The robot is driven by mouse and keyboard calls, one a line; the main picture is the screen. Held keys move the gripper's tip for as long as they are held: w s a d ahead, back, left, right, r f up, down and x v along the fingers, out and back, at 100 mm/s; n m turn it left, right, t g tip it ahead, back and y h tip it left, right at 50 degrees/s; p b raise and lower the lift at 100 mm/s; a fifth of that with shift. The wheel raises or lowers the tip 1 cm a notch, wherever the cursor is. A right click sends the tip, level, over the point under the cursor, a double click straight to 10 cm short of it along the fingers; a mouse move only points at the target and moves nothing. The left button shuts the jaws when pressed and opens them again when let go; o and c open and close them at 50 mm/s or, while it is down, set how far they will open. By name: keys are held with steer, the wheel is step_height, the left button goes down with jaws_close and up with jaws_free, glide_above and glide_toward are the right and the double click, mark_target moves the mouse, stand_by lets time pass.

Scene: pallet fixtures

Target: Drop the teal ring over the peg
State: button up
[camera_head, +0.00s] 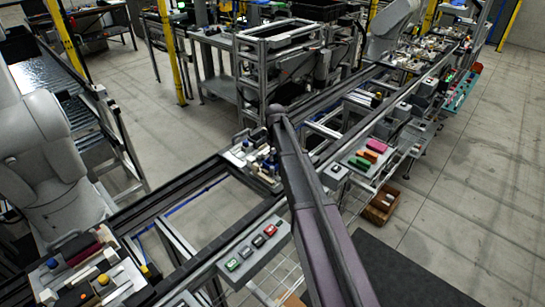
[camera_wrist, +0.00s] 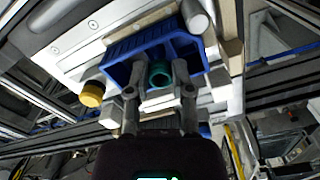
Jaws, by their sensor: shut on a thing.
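In the wrist view the teal ring (camera_wrist: 159,74) sits between the fingertips of my gripper (camera_wrist: 158,82), which is shut on it. The ring shows in front of a blue bracket-shaped fixture (camera_wrist: 122,70) on a pale pallet (camera_wrist: 65,40). I cannot tell whether the ring touches the fixture. I cannot clearly make out the peg. In the head view my arm reaches over a pallet (camera_head: 236,158) on the conveyor. My gripper and the ring cannot be made out there.
A yellow knob (camera_wrist: 91,94) and a grey cylinder (camera_wrist: 196,20) stand on the pallet near my gripper. In the head view, conveyor rails (camera_head: 180,200) run on both sides. A button box (camera_head: 253,246) is at the front, and another loaded pallet (camera_head: 90,275) is at lower left.

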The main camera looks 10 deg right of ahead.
steer(key=shift+f+b, duration=0.3)
steer(key=shift+f, duration=0.05)
stand_by(0.4)
steer(key=o, duration=0.4)
steer(key=shift+r+p, duration=0.45)
steer(key=shift+r, duration=0.05)
steer(key=shift+r+p, duration=1)
stand_by(0.4)
steer(key=o, duration=0.6)
